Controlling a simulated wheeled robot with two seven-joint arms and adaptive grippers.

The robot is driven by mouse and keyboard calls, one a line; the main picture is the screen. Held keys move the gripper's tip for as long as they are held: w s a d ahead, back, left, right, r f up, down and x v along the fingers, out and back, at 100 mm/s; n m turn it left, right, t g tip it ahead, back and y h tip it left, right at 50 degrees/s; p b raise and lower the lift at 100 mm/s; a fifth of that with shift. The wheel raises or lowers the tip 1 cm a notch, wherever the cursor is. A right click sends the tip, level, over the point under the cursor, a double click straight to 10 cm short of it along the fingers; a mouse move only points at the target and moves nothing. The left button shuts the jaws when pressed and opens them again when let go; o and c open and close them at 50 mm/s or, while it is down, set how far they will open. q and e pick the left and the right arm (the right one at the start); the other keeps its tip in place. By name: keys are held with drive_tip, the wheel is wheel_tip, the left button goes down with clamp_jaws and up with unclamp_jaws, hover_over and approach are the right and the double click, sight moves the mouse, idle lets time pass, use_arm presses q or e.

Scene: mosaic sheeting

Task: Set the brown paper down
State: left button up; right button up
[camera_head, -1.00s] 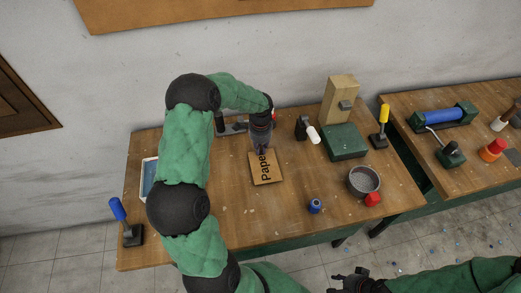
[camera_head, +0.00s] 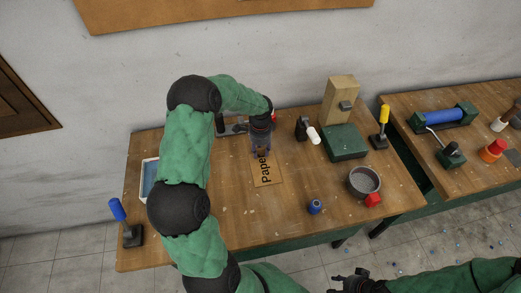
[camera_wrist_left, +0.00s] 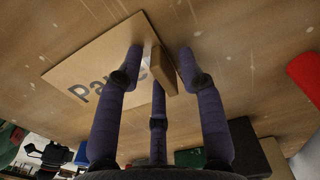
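The brown paper (camera_head: 268,174) is a tan sheet marked "Paper", lying flat on the wooden table (camera_head: 220,215) by its middle. In the left wrist view the sheet (camera_wrist_left: 85,62) has a small tan block-like grip (camera_wrist_left: 162,70) standing on it. My left gripper (camera_head: 261,150) is over the far part of the sheet, pointing down. In the left wrist view its fingers (camera_wrist_left: 160,62) stand apart around the grip, with narrow gaps beside it; it looks open. My right gripper (camera_head: 350,279) is at the bottom edge, away from the table; its fingers are unclear.
A blue-lined tray (camera_head: 150,177) and a blue-handled tool (camera_head: 119,211) are at the left. A white-ended tool (camera_head: 308,131), green box (camera_head: 344,142), grey bowl (camera_head: 363,180), red piece (camera_head: 373,200) and blue jar (camera_head: 315,207) are at the right. The front middle is clear.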

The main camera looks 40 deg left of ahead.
use_arm(q)
wheel_tip(320, 180, up, 12)
drive_tip(key=p, duration=0.1)
idle(0.5)
